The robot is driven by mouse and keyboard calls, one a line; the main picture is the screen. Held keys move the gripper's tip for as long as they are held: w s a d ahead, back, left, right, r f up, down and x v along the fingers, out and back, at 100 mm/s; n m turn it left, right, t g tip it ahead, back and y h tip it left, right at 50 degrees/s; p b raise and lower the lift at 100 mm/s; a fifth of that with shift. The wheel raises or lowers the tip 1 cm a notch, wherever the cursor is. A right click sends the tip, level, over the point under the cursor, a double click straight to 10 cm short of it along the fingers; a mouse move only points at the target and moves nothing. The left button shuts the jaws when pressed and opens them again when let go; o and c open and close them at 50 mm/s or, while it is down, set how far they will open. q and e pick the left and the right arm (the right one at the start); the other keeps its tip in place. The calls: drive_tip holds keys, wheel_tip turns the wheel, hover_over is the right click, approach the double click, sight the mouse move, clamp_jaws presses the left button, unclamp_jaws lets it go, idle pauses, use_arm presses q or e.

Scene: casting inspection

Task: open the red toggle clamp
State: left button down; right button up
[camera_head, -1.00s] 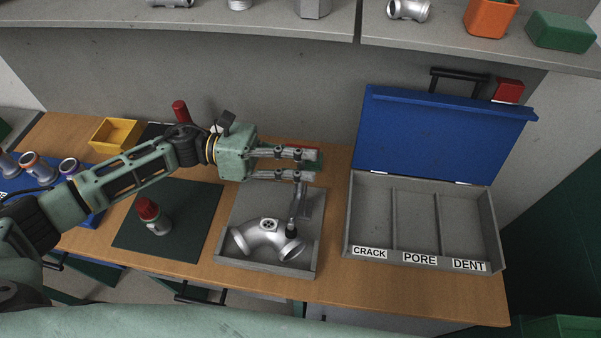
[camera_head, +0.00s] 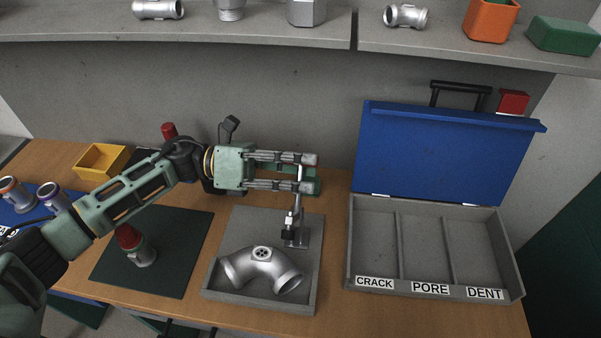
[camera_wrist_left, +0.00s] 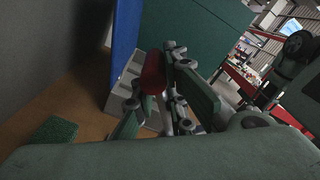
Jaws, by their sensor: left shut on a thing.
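The toggle clamp (camera_head: 298,212) stands at the back of the grey fixture tray (camera_head: 213,280). Its lever points up between the fingers of my left gripper (camera_head: 314,173). The clamp's black-tipped arm (camera_head: 288,235) is raised and apart from the silver curved pipe casting (camera_head: 262,268), which lies in the tray. In the left wrist view, the red clamp handle (camera_wrist_left: 152,73) is between the fingers of my left gripper (camera_wrist_left: 155,90), which is shut on it. The fingers hide much of the handle in the head view. My right gripper is out of view.
An open blue-lidded case (camera_head: 440,150) with three compartments labelled CRACK, PORE and DENT stands to the right. A red-capped bottle (camera_head: 140,250) stands on a dark mat (camera_head: 180,270) to the left. A yellow bin (camera_head: 100,160) is at the back left.

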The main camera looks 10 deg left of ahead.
use_arm(q)
drive_tip(key=shift+w+a, duration=0.1)
drive_tip(key=shift+w, duration=0.1)
drive_tip(key=c, duration=1.7)
unclamp_jaws()
drive_tip(key=shift+w+f, duration=0.1)
drive_tip(key=shift+c, duration=0.2)
drive_tip(key=a, duration=1.2)
